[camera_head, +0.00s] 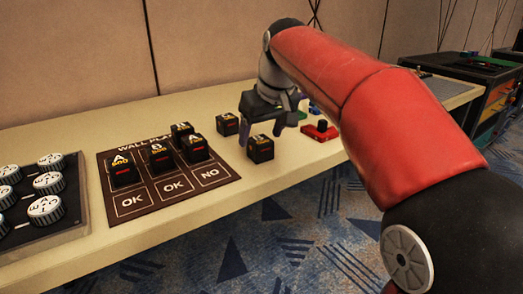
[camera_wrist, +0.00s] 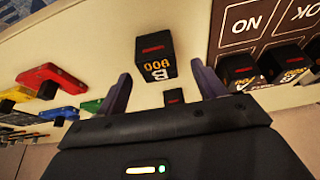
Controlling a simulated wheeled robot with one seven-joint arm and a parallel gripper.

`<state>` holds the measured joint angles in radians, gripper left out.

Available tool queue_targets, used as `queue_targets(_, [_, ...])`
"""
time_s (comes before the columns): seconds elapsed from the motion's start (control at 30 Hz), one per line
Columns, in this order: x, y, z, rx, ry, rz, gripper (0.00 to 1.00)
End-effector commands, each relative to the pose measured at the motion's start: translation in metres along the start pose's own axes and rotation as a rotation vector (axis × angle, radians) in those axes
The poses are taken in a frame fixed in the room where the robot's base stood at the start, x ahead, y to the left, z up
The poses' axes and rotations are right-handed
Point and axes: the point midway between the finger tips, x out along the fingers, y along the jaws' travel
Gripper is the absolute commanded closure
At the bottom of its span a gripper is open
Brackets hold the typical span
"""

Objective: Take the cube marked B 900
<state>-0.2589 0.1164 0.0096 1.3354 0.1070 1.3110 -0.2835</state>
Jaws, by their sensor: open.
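A black cube marked B 900 (camera_wrist: 155,58) stands on the table in the wrist view, its lettering upside down there. It appears to be the front loose cube (camera_head: 260,149) right of the mat in the head view. My gripper (camera_head: 290,122) is above the table, just behind and right of that cube. In the wrist view my gripper (camera_wrist: 162,85) is open, with the cube beyond the fingertips and nothing held. Another dark cube (camera_wrist: 174,96) shows partly between the fingers, its marking hidden; it seems to be the rear loose cube (camera_head: 228,124).
A dark wall-plan mat (camera_head: 215,175) left of the loose cubes holds several similar cubes (camera_head: 123,171). A tray of white round pieces (camera_head: 70,232) is at far left. The table's front edge is near.

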Motion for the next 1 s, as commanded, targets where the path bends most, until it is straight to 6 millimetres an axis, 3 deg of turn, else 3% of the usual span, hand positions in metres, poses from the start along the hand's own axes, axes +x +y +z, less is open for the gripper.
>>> queue_targets(0.03, [0.012, 0.002, 0.001, 0.0, -0.005, -0.002, 0.31])
queue_targets(0.17, [0.028, 0.001, 0.001, 0.0, -0.003, -0.001, 0.31])
queue_targets(0.4, [0.03, 0.002, 0.0, 0.0, -0.001, 0.0, 0.31])
queue_targets(0.8, [0.03, 0.002, 0.0, 0.0, 0.0, 0.0, 0.8])
queue_targets(1.0, [0.03, 0.002, 0.0, 0.0, 0.0, 0.0, 0.8])
